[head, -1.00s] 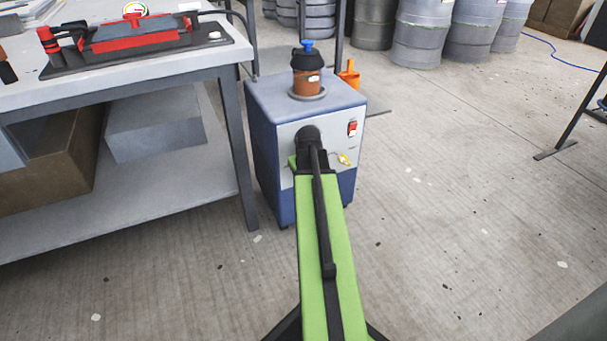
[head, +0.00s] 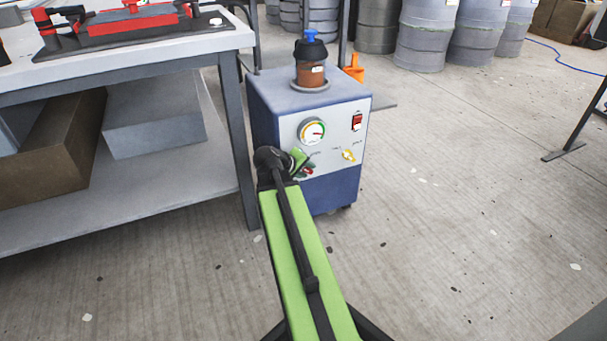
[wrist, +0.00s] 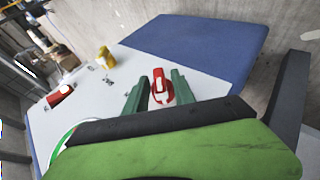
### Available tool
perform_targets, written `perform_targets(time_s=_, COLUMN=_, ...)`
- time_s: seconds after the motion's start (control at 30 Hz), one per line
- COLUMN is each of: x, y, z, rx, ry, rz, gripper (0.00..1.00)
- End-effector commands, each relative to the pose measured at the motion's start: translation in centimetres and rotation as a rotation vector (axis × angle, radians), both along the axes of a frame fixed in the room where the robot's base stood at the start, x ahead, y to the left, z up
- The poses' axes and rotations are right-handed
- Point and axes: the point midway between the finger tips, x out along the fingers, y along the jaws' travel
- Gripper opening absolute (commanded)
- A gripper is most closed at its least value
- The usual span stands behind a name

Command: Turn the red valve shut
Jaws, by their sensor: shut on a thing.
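The red valve (wrist: 159,85) is on the pale front panel of the blue cabinet (head: 330,196), low on the panel's left side. In the wrist view its handle lies between the two green fingers of my gripper (wrist: 158,90), which are shut on it. In the head view my gripper (head: 304,165) is at the panel below the gauge, and only a small bit of the red valve (head: 309,171) shows. The fingers hide the valve's sides, and its base is hard to make out.
The panel also holds a round gauge (head: 312,131), a red switch (head: 356,122) and a yellow knob (head: 348,155). A brown jar with a blue top (head: 310,72) stands on the cabinet. A workbench (head: 130,55) is close on the left. The floor to the right is open.

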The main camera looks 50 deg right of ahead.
Motion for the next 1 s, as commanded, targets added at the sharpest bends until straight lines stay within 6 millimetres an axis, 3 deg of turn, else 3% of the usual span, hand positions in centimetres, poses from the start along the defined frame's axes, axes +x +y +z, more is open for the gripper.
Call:
perform_targets(time_s=0.47, x=0.36, y=0.43, z=-0.08, rx=-0.008, ry=0.002, rz=0.009, gripper=0.00)
perform_targets(time_s=0.5, x=0.36, y=0.43, z=-0.08, rx=-0.008, ry=0.002, rz=0.009, gripper=0.32)
perform_targets(time_s=0.63, x=0.27, y=0.33, z=-0.06, rx=-0.009, ry=0.002, rz=0.007, gripper=0.49)
perform_targets(time_s=1.0, x=0.05, y=0.37, z=0.38, rx=-0.012, ry=0.004, rz=0.002, gripper=0.52)
